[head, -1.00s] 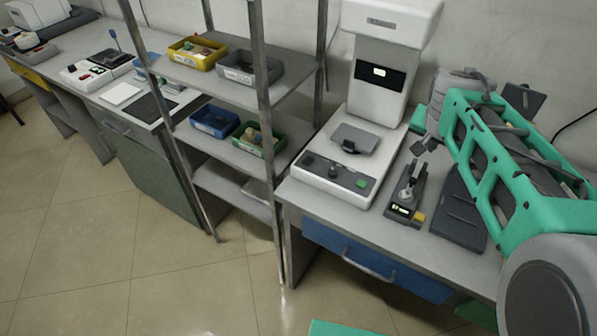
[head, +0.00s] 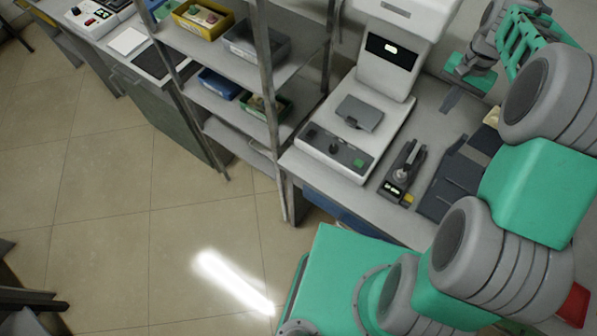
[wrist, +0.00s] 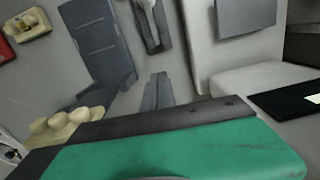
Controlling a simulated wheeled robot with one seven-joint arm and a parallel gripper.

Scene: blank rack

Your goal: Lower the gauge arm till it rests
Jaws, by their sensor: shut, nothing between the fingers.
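The gauge (head: 394,190) is a small dark device with a lit display and a yellow patch, standing on the grey bench. Its arm (head: 416,160) is a light grey lever that looks raised and tilted over the body; its exact angle is hard to tell. The gauge also shows upside down at the top of the wrist view (wrist: 151,22). My gripper (head: 450,100) is behind and to the right of the gauge, above the bench and apart from it. Its two dark fingers (wrist: 158,92) are together with nothing between them.
A white machine (head: 345,130) with a grey plate stands left of the gauge. A dark tray (head: 452,180) lies to its right. A metal rack (head: 268,100) with several bins stands further left. Cream pieces (wrist: 60,122) in a holder show in the wrist view.

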